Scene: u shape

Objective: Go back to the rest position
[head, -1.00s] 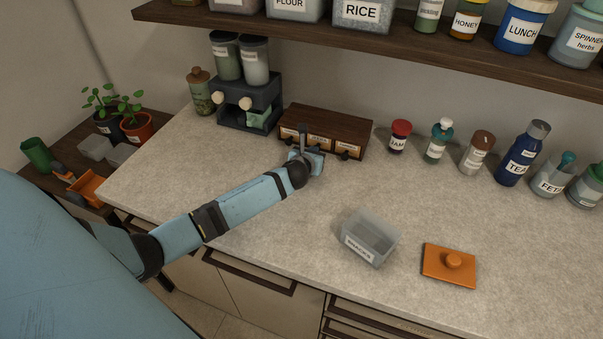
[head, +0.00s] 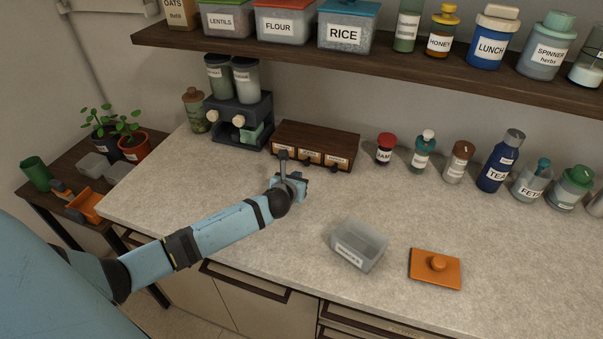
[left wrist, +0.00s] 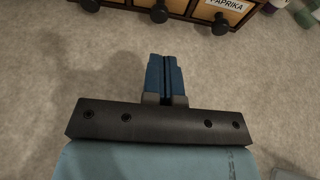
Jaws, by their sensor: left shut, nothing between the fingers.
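My left gripper (head: 284,154) is over the counter, just in front of the small wooden drawer box (head: 326,138). In the left wrist view its blue fingers (left wrist: 165,78) are shut together with nothing between them. The drawer box shows at the top of that view (left wrist: 190,8), with a label reading paprika, apart from the fingers. My right gripper is in neither view.
A clear open container (head: 358,245) and an orange lid (head: 435,268) lie on the counter (head: 300,215) to the right of my arm. A dark dispenser (head: 238,115) stands behind. Several jars, including a blue tea bottle (head: 497,170), line the wall under the shelf (head: 400,62).

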